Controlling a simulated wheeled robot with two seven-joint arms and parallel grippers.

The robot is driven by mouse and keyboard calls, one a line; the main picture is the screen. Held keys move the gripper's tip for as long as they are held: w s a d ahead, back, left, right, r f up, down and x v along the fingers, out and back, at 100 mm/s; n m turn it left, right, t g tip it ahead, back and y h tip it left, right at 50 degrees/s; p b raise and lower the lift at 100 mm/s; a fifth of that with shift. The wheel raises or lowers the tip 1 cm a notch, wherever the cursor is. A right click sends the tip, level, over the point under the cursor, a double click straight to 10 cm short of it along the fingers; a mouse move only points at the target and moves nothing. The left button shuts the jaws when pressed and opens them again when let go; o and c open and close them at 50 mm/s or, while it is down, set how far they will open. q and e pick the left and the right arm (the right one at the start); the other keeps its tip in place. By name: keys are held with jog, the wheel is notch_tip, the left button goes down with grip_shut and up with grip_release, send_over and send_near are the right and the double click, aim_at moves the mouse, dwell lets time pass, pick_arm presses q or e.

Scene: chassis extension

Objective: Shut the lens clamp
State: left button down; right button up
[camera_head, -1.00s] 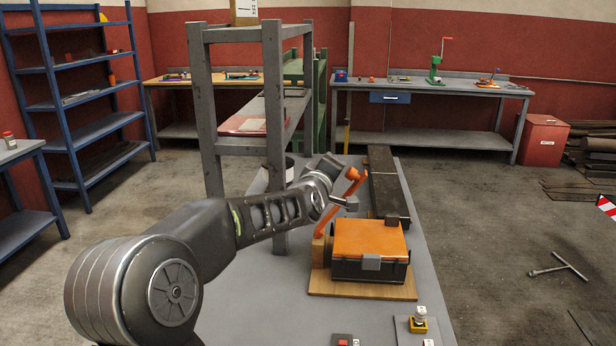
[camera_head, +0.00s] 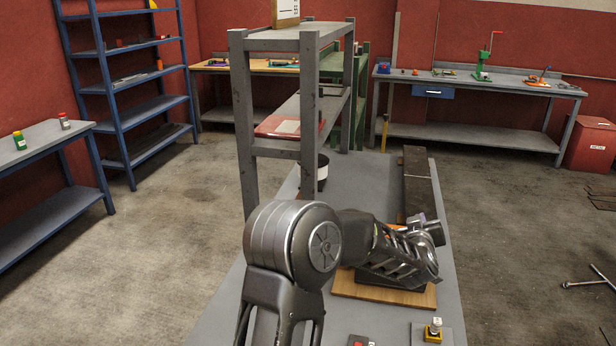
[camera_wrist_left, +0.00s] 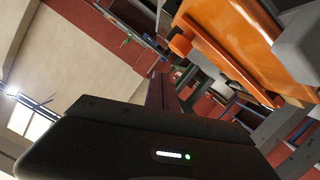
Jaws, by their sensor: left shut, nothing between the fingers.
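The lens clamp (camera_head: 372,279), a dark box on a wooden board (camera_head: 418,297), stands on the grey table. My left arm covers most of it in the head view, including its lever. A large orange part (camera_wrist_left: 235,40) of the clamp shows close up at the upper right of the left wrist view, with a rounded orange end beside it. My left gripper (camera_head: 432,232) is over the far right of the clamp, shut with nothing in it. Its fingertips are hard to make out, and I cannot tell whether it touches the clamp. My right gripper is not in view.
A grey shelf rack (camera_head: 243,150) stands at the table's left side. A long dark beam (camera_head: 417,180) lies behind the clamp. A small yellow-and-white item (camera_head: 433,328) and a red-topped dark item (camera_head: 359,341) are at the front. The table (camera_head: 228,318) is bare at front left.

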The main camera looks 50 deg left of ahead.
pick_arm(q)
jog(key=f, duration=0.2)
jog(key=w+d+f+b, duration=0.1)
jog(key=shift+f+m, duration=0.2)
jog(key=shift+m, duration=0.1)
jog(key=shift+s+d+f, duration=0.1)
jog(key=shift+d+f, duration=0.05)
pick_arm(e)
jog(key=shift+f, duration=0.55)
